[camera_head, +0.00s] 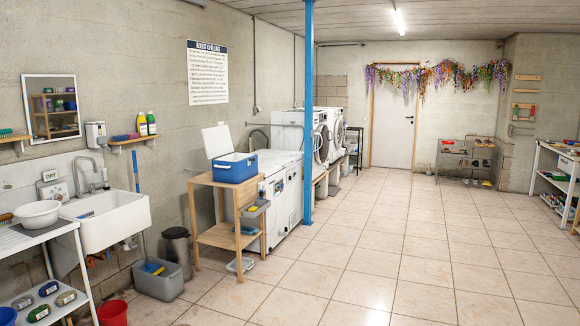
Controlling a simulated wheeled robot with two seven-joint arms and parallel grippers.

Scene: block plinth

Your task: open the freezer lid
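A white chest-like appliance, which looks like the freezer (291,203), stands against the left wall just behind a wooden shelf stand. Its flat white top (280,160) looks closed. The wooden stand and a blue post hide part of its front. A blue cooler box (233,169) sits on the stand in front of it, with a white lid (216,141) standing raised. Neither of my grippers shows in the head view.
The wooden stand (216,237) and blue post (308,120) stand close around the appliance. Washing machines (321,141) are behind it. A dark bin (177,252), a grey tub (158,283) and a sink (113,222) are at left. The tiled floor (400,255) is clear.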

